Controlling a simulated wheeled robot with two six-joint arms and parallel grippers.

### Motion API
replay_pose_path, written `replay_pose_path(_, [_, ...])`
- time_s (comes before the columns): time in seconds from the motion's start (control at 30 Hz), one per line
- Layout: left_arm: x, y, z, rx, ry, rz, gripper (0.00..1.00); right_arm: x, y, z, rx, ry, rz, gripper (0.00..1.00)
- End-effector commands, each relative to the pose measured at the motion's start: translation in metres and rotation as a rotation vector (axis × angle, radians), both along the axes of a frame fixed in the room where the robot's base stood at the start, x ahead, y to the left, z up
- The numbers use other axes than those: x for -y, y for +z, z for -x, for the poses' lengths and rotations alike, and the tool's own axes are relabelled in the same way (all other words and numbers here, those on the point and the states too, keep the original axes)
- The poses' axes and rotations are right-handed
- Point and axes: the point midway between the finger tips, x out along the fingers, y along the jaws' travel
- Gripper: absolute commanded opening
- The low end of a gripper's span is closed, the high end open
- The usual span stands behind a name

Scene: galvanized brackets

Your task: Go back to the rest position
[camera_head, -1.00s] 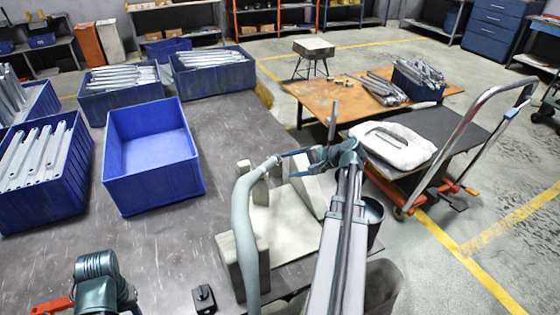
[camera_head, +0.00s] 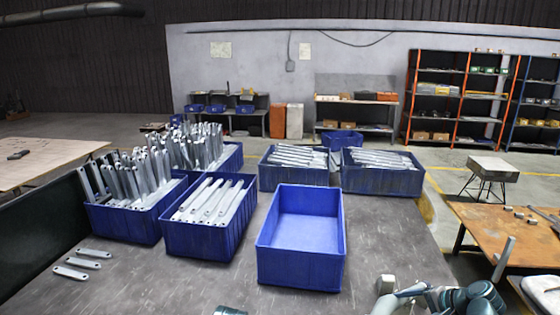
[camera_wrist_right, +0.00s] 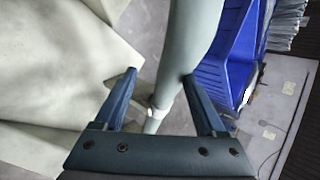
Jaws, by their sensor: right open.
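My right gripper (camera_wrist_right: 160,82) is open in the right wrist view, its two blue fingers well apart. A pale grey-green curved tube (camera_wrist_right: 190,55) runs through the view between and beyond the fingers; I cannot tell whether they touch it. In the head view, my right gripper (camera_head: 412,292) is at the lower right edge beside the tube's top, with no bracket visible in it. Only a small teal part of my left arm shows at the bottom edge; its gripper is out of view.
An empty blue bin (camera_head: 300,268) stands on the grey table (camera_head: 160,285). Blue bins of metal brackets stand left of and behind it; one is a bin with flat-lying brackets (camera_head: 215,238). Several loose brackets (camera_head: 78,264) lie at left. A wooden table (camera_head: 500,232) is at right.

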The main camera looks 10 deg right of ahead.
Motion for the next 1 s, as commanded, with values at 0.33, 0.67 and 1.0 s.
replay_pose_path(0.33, [0.0,0.013,0.0,0.0,0.0,0.0,0.45,-0.184,-0.029,-0.002,-0.176,0.542,0.283,0.73])
replay_pose_path(0.67, [0.0,0.024,0.0,0.0,0.0,0.0,0.45,-0.306,-0.041,0.043,-0.269,1.019,0.591,0.73])
replay_pose_path(1.0, [0.0,0.031,0.0,0.0,0.0,0.0,0.45,-0.372,-0.037,0.09,-0.298,1.37,0.877,0.73])
